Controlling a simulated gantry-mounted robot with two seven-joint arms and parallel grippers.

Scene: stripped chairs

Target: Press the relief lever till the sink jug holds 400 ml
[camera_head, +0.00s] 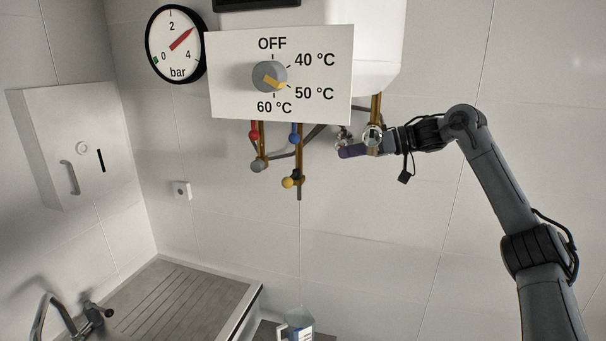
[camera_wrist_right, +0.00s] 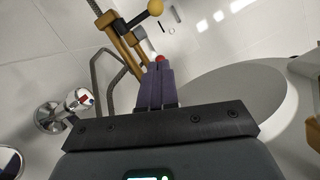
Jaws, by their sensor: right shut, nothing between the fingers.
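My right gripper (camera_head: 350,151), with purple fingers, is shut and empty beneath the boiler; its fingers also show in the right wrist view (camera_wrist_right: 156,85). Several small valves hang there: a red-handled one (camera_head: 254,129), a blue-handled one (camera_head: 295,132) and a yellow-knobbed one (camera_head: 288,182). In the wrist view a red tip (camera_wrist_right: 160,58) shows just beyond the fingers; contact cannot be told. A chrome fitting with a red mark (camera_wrist_right: 78,100) is left of them. I cannot tell which part is the relief lever. A jug-like clear container (camera_head: 299,322) is at the bottom, level unreadable.
The white boiler (camera_head: 378,75) carries a dial panel (camera_head: 230,95), pointer near 50–60 °C. A pressure gauge (camera_head: 176,44) reads about 3 bar. A sink with a ribbed drainer (camera_head: 180,300) and tap (camera_head: 45,318) is lower left. A wall box (camera_head: 80,140) hangs left.

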